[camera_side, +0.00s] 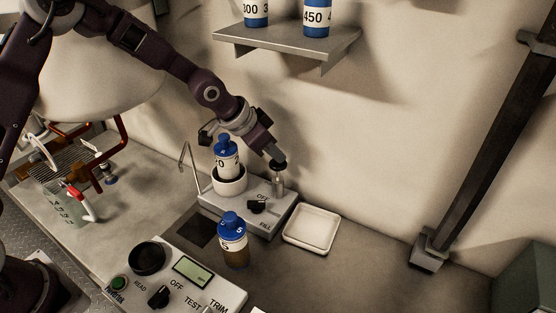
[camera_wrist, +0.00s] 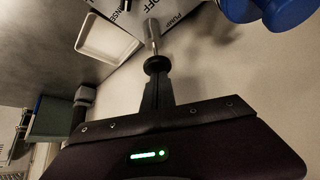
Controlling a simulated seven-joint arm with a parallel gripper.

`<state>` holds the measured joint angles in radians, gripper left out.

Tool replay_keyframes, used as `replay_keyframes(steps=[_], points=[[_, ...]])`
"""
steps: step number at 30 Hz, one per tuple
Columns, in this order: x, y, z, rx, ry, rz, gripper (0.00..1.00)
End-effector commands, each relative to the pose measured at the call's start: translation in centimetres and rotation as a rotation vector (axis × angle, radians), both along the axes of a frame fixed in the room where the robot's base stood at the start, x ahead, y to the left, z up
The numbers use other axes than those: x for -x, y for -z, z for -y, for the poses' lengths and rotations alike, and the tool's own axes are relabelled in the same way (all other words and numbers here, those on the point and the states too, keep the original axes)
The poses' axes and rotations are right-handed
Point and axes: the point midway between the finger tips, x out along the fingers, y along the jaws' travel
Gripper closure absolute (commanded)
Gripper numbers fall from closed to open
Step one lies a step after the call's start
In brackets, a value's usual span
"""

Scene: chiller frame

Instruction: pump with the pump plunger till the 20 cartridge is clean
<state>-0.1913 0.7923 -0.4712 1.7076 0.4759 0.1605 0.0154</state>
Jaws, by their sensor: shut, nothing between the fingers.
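The pump plunger (camera_side: 279,180) stands at the back right of the grey pump box (camera_side: 262,222), a metal shaft with a black knob. In the wrist view the plunger (camera_wrist: 152,35) is in line with my gripper (camera_wrist: 157,78). My gripper (camera_side: 275,157) is shut, its fingertips at the black knob; I cannot tell whether they press on it. A blue-capped cartridge (camera_side: 227,160) stands upright in a white cup on the box; its label shows a 0 after a partly hidden digit. Blue parts of it show at the top right of the wrist view (camera_wrist: 288,12).
Another blue-capped cartridge (camera_side: 234,245) with brown contents stands in front of the box. A white tray (camera_side: 312,228) lies to the right. A tester panel (camera_side: 180,285) is in front. A wall shelf (camera_side: 285,40) holds two cartridges. The counter right of the tray is clear.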

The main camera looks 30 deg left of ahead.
Motion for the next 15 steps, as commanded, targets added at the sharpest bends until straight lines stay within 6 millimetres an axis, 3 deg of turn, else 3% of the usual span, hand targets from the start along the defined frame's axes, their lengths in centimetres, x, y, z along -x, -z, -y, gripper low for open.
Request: replay_keyframes(steps=[15], points=[[0.1, 2.2, 0.0, -0.001, 0.001, -0.004, 1.0]])
